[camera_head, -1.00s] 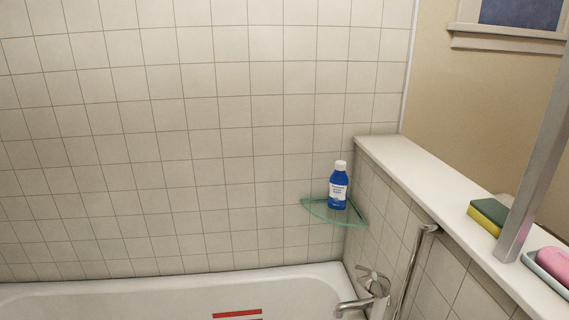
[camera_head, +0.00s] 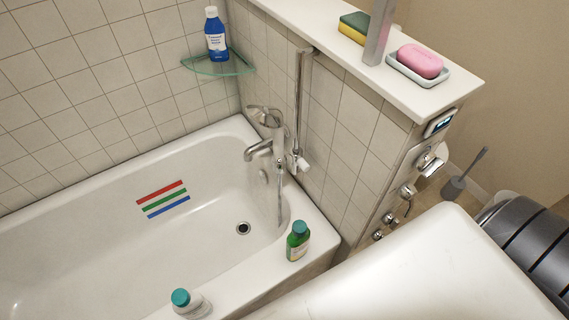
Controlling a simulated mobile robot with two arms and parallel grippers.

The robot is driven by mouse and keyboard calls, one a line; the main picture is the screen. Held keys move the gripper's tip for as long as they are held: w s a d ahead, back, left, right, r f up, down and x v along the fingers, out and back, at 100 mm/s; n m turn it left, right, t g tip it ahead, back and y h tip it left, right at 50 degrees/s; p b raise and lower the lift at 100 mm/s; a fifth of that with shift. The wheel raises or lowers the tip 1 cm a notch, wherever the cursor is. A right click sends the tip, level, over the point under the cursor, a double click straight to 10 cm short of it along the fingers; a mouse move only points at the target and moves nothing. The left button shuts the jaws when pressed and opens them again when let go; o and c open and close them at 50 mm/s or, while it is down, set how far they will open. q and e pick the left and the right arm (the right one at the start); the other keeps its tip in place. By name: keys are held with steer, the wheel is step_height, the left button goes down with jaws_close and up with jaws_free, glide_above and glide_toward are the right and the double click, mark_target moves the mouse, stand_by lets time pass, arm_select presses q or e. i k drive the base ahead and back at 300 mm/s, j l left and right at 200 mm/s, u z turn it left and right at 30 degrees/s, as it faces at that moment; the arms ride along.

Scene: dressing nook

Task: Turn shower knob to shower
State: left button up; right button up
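The chrome bath tap and shower mixer (camera_head: 263,146) is on the tiled wall at the right end of the bathtub (camera_head: 90,222). Its spout points left over the tub. A hand shower (camera_head: 264,115) rests on top of the mixer, and a chrome riser pipe (camera_head: 299,100) stands beside it. A small knob-like part (camera_head: 301,163) shows at the mixer's right, near the pipe's foot. I cannot tell which way the shower knob is turned. Neither of my gripper's fingers shows in the head view.
A green bottle (camera_head: 298,241) and a white bottle with a teal cap (camera_head: 190,303) are on the tub's near rim. A blue bottle (camera_head: 216,36) stands on a glass corner shelf (camera_head: 232,67). A sponge (camera_head: 354,28) and pink soap (camera_head: 420,61) lie on the ledge (camera_head: 455,90).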

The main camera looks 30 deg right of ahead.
mark_target(390, 219)
steer(key=z, duration=1.9)
